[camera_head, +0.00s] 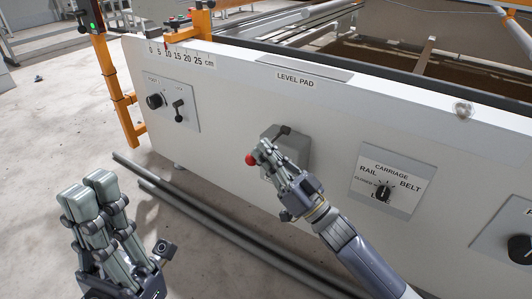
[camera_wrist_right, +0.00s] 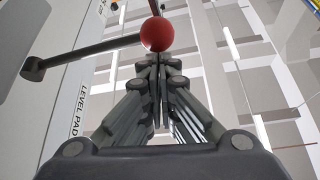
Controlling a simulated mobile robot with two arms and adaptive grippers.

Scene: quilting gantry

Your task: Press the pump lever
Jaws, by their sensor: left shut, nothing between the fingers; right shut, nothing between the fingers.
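The pump lever ends in a red ball (camera_head: 251,160) and sits in front of a grey box (camera_head: 291,147) on the white panel, below the "LEVEL PAD" label. In the right wrist view the red ball (camera_wrist_right: 157,34) is at the fingertips, with the lever's dark rod (camera_wrist_right: 85,53) running left from it. My right gripper (camera_head: 264,156) is shut and empty, its tips at or very close to the ball; I cannot tell whether they touch. My left gripper (camera_head: 88,190) is shut and empty, low at the left, well away from the panel.
A "CARRIAGE" selector knob (camera_head: 383,192) is right of the lever, and a small control plate (camera_head: 171,102) is to the left. Dark rails (camera_head: 215,222) lie on the floor along the panel. An orange post (camera_head: 113,85) stands at the panel's left end.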

